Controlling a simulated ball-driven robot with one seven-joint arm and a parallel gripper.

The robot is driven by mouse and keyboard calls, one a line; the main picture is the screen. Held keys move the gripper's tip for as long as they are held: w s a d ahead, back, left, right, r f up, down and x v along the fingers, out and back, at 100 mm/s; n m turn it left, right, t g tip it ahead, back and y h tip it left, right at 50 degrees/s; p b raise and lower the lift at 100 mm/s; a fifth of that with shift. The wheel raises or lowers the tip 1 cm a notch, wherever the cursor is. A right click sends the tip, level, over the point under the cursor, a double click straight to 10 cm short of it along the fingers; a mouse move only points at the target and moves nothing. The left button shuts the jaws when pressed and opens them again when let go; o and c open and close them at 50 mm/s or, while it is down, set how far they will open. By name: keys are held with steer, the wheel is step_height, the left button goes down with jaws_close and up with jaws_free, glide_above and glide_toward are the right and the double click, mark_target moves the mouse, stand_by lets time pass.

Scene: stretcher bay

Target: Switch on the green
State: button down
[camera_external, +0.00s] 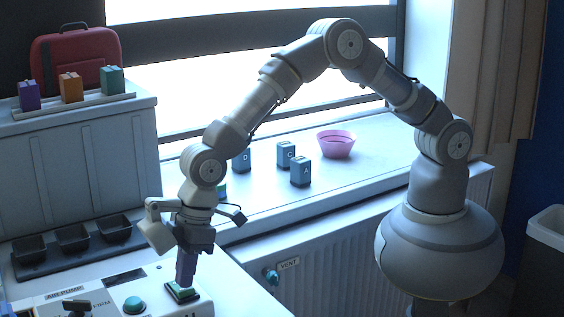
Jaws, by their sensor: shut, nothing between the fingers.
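A small green switch (184,293) in a dark frame is set in the top of a pale panel (228,290) at the lower left. My gripper (186,279) points straight down over this switch with its fingers shut and empty. The fingertips overlap the switch's far edge in the picture. I cannot tell whether they touch it or hover just above it. The fingers hide part of the switch, and its on or off position is not clear.
Left of the switch are a round teal button (134,305) and a black lever (77,305) by an "AIR PUMP" label. Black bins (72,238) stand behind. Lettered blocks (301,172) and a pink bowl (337,145) are on the sill. A teal "VENT" knob (271,277) is below.

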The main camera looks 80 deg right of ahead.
steer(key=shift+s+a+f+t+h+b, duration=0.3)
steer(key=shift+f+t+h+b, duration=0.1)
steer(key=shift+f+h, duration=0.1)
steer(key=shift+w+d+r, duration=0.3)
steer(key=shift+w+d, duration=0.3)
steer(key=shift+d, duration=0.05)
steer(key=r+p, duration=0.2)
steer(key=r, duration=0.1)
steer(key=r+p, duration=0.1)
steer(key=r, duration=0.1)
steer(key=shift+s+a+p, duration=0.2)
steer(key=shift+a+p, duration=0.05)
steer(key=shift+p, duration=0.1)
steer(key=s+a+p+v, duration=0.1)
steer(key=v, duration=0.7)
steer(key=shift+s+r, duration=0.25)
steer(key=shift+s, duration=0.2)
steer(key=shift+w+d, duration=0.1)
